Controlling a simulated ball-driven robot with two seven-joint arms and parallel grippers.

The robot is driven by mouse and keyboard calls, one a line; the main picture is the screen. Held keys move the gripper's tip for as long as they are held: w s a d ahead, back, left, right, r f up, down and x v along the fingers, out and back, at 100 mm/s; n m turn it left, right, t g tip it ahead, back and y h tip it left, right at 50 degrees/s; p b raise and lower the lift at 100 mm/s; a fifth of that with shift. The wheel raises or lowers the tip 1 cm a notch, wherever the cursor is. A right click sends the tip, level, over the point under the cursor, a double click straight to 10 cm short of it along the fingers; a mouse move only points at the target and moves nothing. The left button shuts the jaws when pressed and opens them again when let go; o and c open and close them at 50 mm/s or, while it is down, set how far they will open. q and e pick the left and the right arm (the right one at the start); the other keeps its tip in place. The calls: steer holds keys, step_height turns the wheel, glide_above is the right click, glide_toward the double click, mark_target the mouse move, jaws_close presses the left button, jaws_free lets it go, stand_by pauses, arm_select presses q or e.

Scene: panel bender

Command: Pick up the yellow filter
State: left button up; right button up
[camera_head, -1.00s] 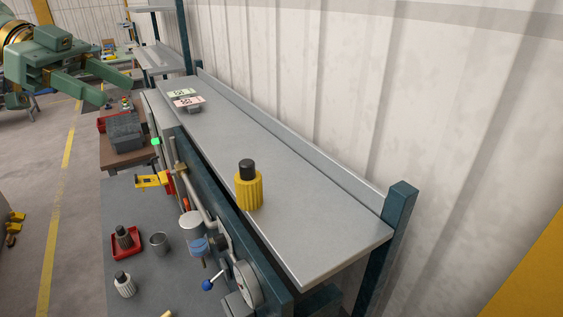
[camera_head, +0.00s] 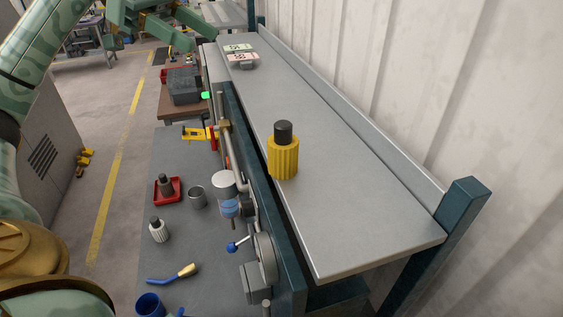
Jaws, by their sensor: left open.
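The yellow filter (camera_head: 283,160) is a ribbed yellow cylinder with a black cap. It stands upright on the long grey metal shelf (camera_head: 350,195), close to its left edge. My left gripper (camera_head: 197,27) is green and shows at the top left, partly cut off by the picture's top edge. It is open and empty, well apart from the filter, up beyond the shelf's far end in the picture. My right gripper is not in view.
Two small labelled items (camera_head: 242,57) lie at the shelf's far end. A corrugated wall and a dark post (camera_head: 462,205) bound the shelf on the right.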

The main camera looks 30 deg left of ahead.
arm_select(q)
step_height(320, 180, down, 6)
steer(key=w+b, duration=0.1)
steer(key=b, duration=0.4)
glide_toward(279, 122)
steer(key=b+x, duration=0.1)
steer(key=x, duration=0.4)
steer(key=shift+d+r, duration=0.15)
steer(key=p+x, duration=0.1)
steer(key=x, duration=0.4)
steer(key=shift+s, duration=0.1)
steer(key=shift+d+f, duration=0.35)
steer(key=shift+a, duration=0.1)
steer(key=shift+c, duration=0.5)
jaws_close()
